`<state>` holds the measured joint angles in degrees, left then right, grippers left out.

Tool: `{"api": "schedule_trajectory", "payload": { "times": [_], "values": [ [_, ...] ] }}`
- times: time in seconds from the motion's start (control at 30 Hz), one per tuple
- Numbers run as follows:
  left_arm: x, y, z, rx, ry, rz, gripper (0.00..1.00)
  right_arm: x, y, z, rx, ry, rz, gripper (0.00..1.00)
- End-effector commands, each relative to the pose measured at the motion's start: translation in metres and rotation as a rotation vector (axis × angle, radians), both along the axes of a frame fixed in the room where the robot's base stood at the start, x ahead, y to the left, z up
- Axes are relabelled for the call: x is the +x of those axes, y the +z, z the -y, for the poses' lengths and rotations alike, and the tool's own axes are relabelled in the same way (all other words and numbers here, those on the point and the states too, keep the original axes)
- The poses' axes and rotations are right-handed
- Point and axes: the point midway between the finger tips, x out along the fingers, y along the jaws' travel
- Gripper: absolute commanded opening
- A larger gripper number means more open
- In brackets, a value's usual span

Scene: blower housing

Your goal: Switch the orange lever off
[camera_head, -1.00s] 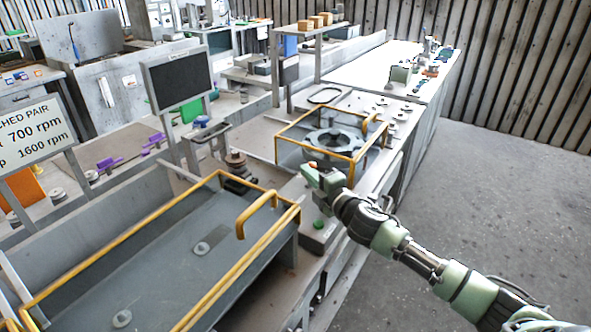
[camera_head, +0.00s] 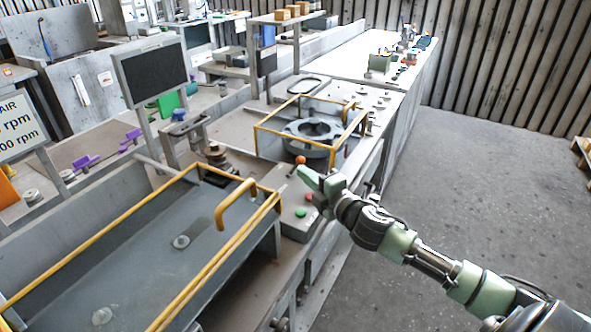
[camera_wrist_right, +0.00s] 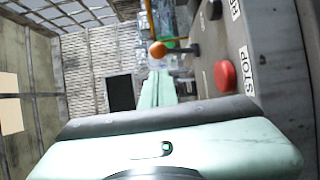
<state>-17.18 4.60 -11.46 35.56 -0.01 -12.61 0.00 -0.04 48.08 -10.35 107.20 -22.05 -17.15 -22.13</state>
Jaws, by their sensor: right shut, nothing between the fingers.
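The orange lever shows as a round orange knob (camera_head: 300,160), just beyond the tip of my right gripper (camera_head: 312,178) in the head view. The right gripper's green fingers are shut together and empty. In the right wrist view the orange knob (camera_wrist_right: 158,49) sits on a dark stem reaching to the right, toward the grey control panel (camera_wrist_right: 240,25). The closed fingertips (camera_wrist_right: 158,82) point toward the knob and lie just below it in that picture; I see no clear contact. My left gripper is not in view.
A red STOP button (camera_wrist_right: 225,76) is on the panel close to the fingers; it also shows in the head view (camera_head: 309,197), near a green button (camera_head: 300,212). A yellow-railed frame (camera_head: 345,155) surrounds a grey housing (camera_head: 313,138). Open floor (camera_head: 480,180) lies to the right.

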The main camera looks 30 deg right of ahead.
Motion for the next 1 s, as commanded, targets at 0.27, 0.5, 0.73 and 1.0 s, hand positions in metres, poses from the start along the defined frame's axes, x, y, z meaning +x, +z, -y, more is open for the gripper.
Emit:
{"api": "schedule_trajectory", "payload": {
  "times": [0.27,0.5,0.73,1.0],
  "values": [
    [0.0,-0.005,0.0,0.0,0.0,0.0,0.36,-0.022,0.0,0.002,0.001,-0.002,-0.001,0.0],
    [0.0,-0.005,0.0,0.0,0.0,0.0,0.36,-0.023,0.001,0.002,0.001,-0.002,0.0,0.0],
    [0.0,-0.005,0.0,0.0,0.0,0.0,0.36,-0.023,0.001,0.002,0.0,-0.002,0.0,0.0],
    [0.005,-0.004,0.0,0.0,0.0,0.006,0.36,-0.023,0.001,0.002,0.0,-0.002,0.0,0.0]
  ]
}}
